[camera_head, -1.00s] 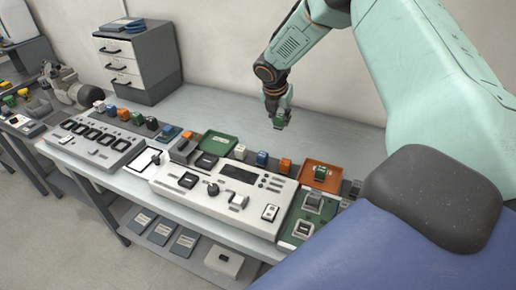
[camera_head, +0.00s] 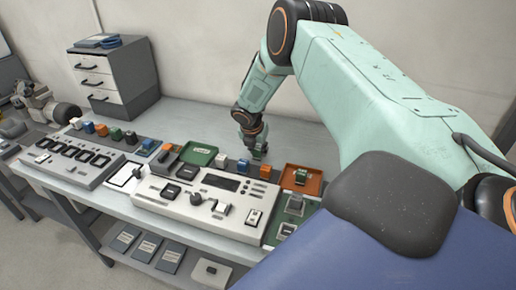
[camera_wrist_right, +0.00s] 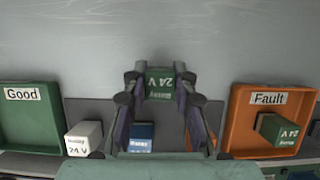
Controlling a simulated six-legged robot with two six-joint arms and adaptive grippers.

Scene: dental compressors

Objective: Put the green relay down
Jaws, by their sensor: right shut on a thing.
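My right gripper (camera_head: 258,151) is shut on a green relay (camera_wrist_right: 160,83). In the right wrist view the relay is between the fingertips, with "24 V" on its face. In the head view the gripper points down behind the row of relays, close to the table; whether the relay touches the table I cannot tell. A green tray (camera_wrist_right: 28,118) marked "Good" is on the left. An orange tray (camera_wrist_right: 236,122) marked "Fault" is on the right, holding another green relay (camera_wrist_right: 281,131). My left gripper is not in view.
A white relay (camera_wrist_right: 83,138) and a blue relay (camera_wrist_right: 140,137) stand between the trays. An orange relay (camera_head: 265,171) stands near the Fault tray. A grey test console (camera_head: 190,203) is in front. The table behind the trays (camera_head: 190,115) is clear.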

